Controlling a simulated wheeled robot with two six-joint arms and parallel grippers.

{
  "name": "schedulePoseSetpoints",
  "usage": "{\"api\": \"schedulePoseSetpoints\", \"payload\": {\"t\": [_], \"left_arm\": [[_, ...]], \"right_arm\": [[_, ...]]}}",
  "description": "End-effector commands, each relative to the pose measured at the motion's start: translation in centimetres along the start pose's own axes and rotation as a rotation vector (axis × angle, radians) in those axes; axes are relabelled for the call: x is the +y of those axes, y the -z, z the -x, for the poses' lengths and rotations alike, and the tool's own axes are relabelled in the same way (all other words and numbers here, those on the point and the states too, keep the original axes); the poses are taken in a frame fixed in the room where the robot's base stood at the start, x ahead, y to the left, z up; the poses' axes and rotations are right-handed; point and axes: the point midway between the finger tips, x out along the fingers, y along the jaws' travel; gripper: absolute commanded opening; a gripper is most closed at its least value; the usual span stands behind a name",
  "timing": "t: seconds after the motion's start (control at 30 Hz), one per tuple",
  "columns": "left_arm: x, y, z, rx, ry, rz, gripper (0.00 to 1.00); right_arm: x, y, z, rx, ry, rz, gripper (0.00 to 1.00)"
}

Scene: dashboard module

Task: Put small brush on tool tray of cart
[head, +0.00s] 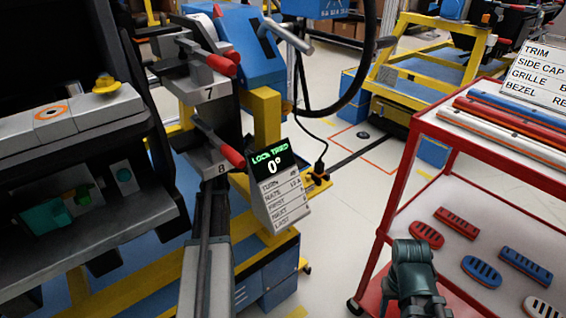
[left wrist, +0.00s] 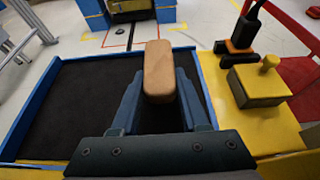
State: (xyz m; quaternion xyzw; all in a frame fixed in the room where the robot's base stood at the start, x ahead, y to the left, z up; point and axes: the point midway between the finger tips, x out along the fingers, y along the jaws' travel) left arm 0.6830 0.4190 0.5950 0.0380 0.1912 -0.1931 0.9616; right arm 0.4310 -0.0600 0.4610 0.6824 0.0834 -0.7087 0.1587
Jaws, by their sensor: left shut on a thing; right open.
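A tan, rounded block, which looks like the small brush (left wrist: 158,70), sits between the fingers of my left gripper (left wrist: 158,88) in the left wrist view. The gripper is shut on it; no bristles show. Below lies a dark-floored tray with a blue rim (left wrist: 38,101), beside a yellow surface (left wrist: 265,128). I cannot tell whether the brush touches the tray. My right gripper (head: 412,262) is the dark teal shape in front of the red cart (head: 408,165) in the head view. It is open; its fingertips are hard to make out. The brush is not visible in the head view.
A yellow knobbed block (left wrist: 260,82) and a black-and-orange piece (left wrist: 240,50) stand right of the tray. The red cart holds red and blue grilles (head: 481,270) and long trim bars (head: 510,120). A sign (head: 276,185) stands by the dark dashboard fixture (head: 100,225).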

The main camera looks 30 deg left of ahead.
Motion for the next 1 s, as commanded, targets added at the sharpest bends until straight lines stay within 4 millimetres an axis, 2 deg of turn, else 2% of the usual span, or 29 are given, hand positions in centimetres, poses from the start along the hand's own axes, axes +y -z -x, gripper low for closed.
{"api": "schedulePoseSetpoints", "payload": {"t": [0.03, 0.13, 0.57, 0.6, 0.7, 0.73, 0.77, 1.0], "left_arm": [[0.2, 0.9, -0.3, 0.000, -0.002, 0.001, 0.00], [0.3, 1.7, -0.3, 0.000, -0.004, 0.001, 0.00], [0.3, 2.0, -0.4, 0.000, -0.004, 0.001, 0.00], [0.3, 1.8, -0.3, 0.000, -0.004, 0.001, 0.50], [0.3, 1.8, -0.3, 0.000, -0.004, 0.001, 0.68], [0.3, 1.8, -0.3, 0.000, -0.004, 0.001, 0.73], [0.3, 1.8, -0.3, 0.000, -0.004, 0.001, 0.74], [0.3, 1.8, -0.3, 0.000, -0.004, 0.001, 0.74]], "right_arm": [[-0.1, 0.1, -0.9, 0.000, 0.000, -0.001, 0.50], [-0.2, 0.1, -1.7, 0.000, 0.000, -0.003, 0.50], [-0.2, 0.1, -2.0, 0.000, 0.000, -0.005, 0.50], [-0.2, 0.1, -1.8, 0.000, 0.000, -0.005, 0.50], [-0.2, 0.1, -1.8, 0.000, 0.000, -0.005, 0.50], [-0.2, 0.1, -1.8, 0.000, 0.000, -0.005, 0.50], [-0.2, 0.1, -1.8, 0.000, 0.000, -0.005, 0.50], [-0.2, 0.1, -1.8, 0.000, 0.000, -0.005, 0.50]]}}
